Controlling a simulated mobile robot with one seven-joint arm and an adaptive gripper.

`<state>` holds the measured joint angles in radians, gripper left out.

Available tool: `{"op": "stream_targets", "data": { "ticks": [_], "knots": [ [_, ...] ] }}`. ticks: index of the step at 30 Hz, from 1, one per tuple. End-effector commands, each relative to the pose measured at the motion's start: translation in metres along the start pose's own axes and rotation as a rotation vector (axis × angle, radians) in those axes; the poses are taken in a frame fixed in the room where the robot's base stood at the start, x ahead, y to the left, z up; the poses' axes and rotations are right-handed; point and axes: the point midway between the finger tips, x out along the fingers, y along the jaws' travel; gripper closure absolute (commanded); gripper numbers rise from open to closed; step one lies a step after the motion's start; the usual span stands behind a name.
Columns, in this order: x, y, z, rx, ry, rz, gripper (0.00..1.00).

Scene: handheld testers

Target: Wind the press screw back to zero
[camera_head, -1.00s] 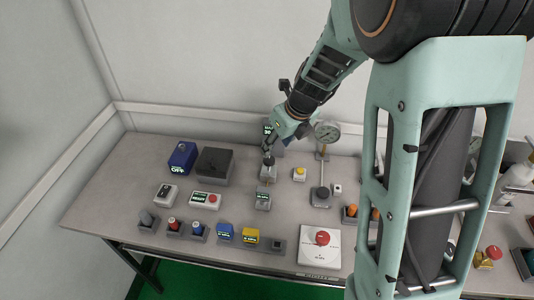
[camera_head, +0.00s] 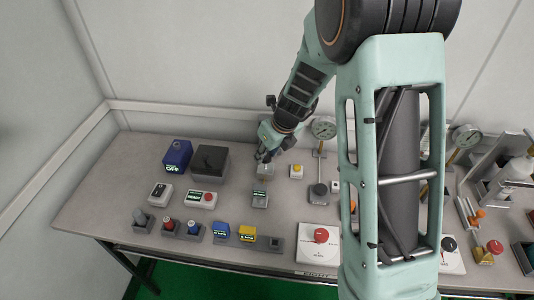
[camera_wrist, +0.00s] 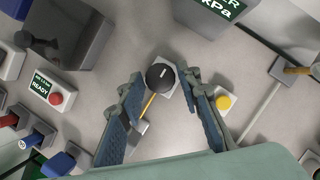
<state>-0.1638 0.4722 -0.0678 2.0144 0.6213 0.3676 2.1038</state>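The press screw has a round black knob (camera_wrist: 160,76) with a white mark on its top, on a pale grey block (camera_wrist: 171,91). In the head view the block (camera_head: 266,172) stands near the back middle of the table, and my gripper mostly hides the knob. My gripper (camera_wrist: 165,80) is open, with a finger on each side of the knob and visible gaps beside it in the wrist view. I cannot tell how far the fingertips reach down.
A yellow button box (camera_head: 297,171) stands close on the right, with a dial gauge stand (camera_head: 320,160) beyond it. A small display block (camera_head: 260,198) sits in front. A dark box (camera_head: 210,162) and a blue device (camera_head: 177,155) are left. Several small testers line the front.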

Motion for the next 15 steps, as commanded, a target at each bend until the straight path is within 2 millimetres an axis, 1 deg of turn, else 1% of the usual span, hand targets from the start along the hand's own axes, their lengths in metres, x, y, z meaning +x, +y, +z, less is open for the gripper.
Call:
{"op": "stream_targets", "data": {
  "ticks": [1, 7, 15],
  "knots": [
    [-0.0001, 0.0, -0.0001, 0.0, 0.0, 0.0, 0.76],
    [-0.0002, 0.0, -0.0001, 0.0, 0.0, 0.0, 0.98],
    [0.0, -0.0011, -0.0006, -0.025, 0.0, 0.011, 0.98]
  ]
}}
